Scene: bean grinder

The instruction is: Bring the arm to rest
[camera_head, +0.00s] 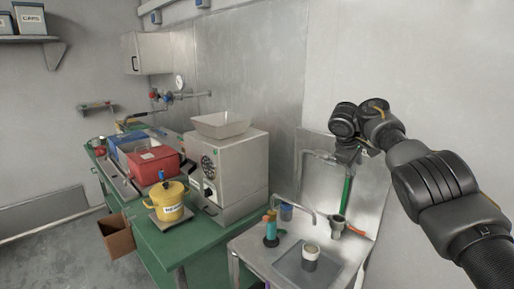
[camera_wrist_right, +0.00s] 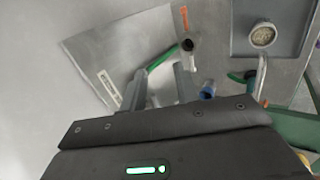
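My right arm comes in from the right in the head view, raised in front of the wall. Its gripper (camera_head: 348,156) hangs above the back of the sink stand. In the right wrist view the two fingers (camera_wrist_right: 160,84) are apart with a gap between them, and nothing is seen clamped there. A green-handled tool (camera_head: 346,192) with a grey head leans just below the gripper; its handle (camera_wrist_right: 160,58) shows beyond the fingertips in the right wrist view. I cannot tell the exact distance between them. My left gripper is out of view.
The metal sink stand (camera_head: 258,252) holds a cup (camera_head: 310,252), a faucet and a teal-orange bottle (camera_head: 271,228). Left of it, a green table (camera_head: 185,245) carries a steel machine (camera_head: 240,165), a yellow pot (camera_head: 168,203) and a red box (camera_head: 152,163).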

